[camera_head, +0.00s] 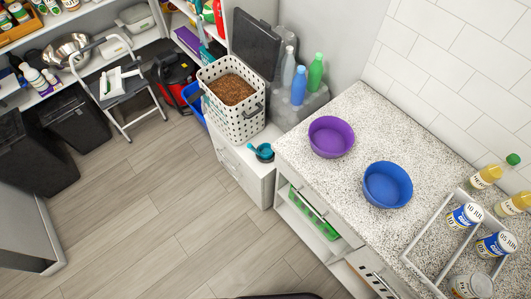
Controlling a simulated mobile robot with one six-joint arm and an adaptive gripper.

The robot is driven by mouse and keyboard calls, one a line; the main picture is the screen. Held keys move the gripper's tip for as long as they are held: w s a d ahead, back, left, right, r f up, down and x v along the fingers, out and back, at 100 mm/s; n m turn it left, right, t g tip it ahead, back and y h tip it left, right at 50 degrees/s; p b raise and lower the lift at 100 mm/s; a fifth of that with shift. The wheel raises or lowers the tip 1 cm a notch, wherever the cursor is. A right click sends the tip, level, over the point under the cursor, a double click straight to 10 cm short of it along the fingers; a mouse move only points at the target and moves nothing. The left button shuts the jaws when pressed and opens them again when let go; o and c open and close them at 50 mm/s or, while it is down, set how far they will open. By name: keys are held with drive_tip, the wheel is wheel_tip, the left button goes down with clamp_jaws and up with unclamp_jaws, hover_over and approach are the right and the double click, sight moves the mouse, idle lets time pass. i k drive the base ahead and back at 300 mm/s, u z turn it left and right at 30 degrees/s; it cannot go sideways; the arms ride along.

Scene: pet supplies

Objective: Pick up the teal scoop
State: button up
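The teal scoop (264,153) is small in the head view. It lies on top of the low white cabinet (233,160), near the cabinet's right end and beside the speckled counter. Its handle points to the upper left, towards the white perforated bin. Finer details of the scoop are too small to tell. My gripper is not in view. A dark curved edge shows at the bottom of the picture, and I cannot tell what it is.
The white perforated bin (249,121) with brown pellets stands just behind the scoop, its dark lid open. Purple (331,137) and blue (388,185) bowls sit on the speckled counter (360,120). A step stool (112,90) stands at upper left. The wooden floor (150,220) is clear.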

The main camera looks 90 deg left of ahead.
sight(264, 151)
drive_tip(key=k, duration=2.75)
drive_tip(key=u, duration=0.8)
drive_tip(key=i, duration=0.95)
drive_tip(key=z, duration=0.05)
